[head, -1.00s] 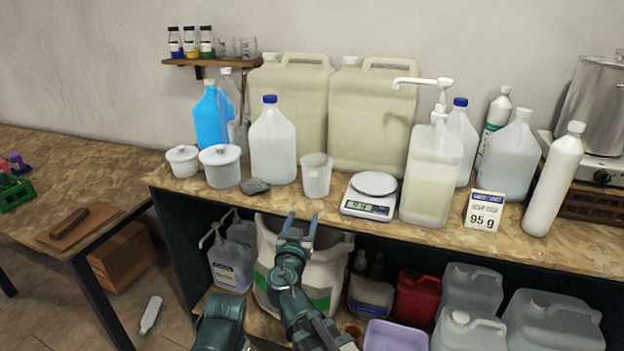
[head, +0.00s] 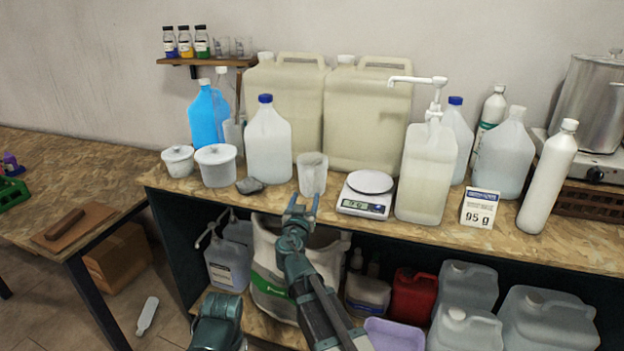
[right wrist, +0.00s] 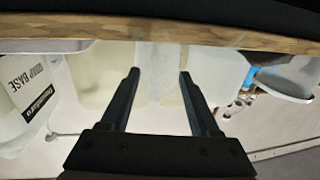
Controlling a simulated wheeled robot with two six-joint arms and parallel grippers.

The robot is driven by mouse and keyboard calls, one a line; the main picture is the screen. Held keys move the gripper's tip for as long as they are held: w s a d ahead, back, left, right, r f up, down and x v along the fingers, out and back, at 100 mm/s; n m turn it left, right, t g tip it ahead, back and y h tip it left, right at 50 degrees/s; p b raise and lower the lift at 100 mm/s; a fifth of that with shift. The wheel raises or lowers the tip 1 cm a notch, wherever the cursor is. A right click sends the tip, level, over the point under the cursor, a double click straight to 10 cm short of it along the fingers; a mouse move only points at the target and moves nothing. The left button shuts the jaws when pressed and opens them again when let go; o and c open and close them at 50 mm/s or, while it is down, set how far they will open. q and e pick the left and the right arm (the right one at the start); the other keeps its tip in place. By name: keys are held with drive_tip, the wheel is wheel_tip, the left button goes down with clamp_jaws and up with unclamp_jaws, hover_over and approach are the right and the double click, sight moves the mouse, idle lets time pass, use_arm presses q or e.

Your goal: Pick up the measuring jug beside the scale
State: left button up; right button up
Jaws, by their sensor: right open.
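The measuring jug (head: 312,175), small and translucent, stands upright on the wooden bench near its front edge. The white scale (head: 364,205) with a round pan and lit display is just to its right. My right gripper (head: 302,207) is open and empty at the bench's front edge, its fingertips just in front of and slightly below the jug. In the right wrist view, which looks upside down, the jug (right wrist: 163,75) shows faintly between the two spread fingers (right wrist: 158,78); I cannot tell whether they touch it. My left gripper is not visible.
A grey stone-like lump (head: 250,186) and a blue-capped jug (head: 268,145) stand left of the measuring jug. Large canisters (head: 367,120) are behind. The bench edge (head: 400,229) is close under my gripper.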

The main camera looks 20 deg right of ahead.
sight(309, 192)
drive_tip(key=x, duration=0.4)
drive_tip(key=shift+w+d, duration=0.25)
drive_tip(key=shift+d, duration=0.05)
drive_tip(key=shift+s, duration=0.1)
clamp_jaws()
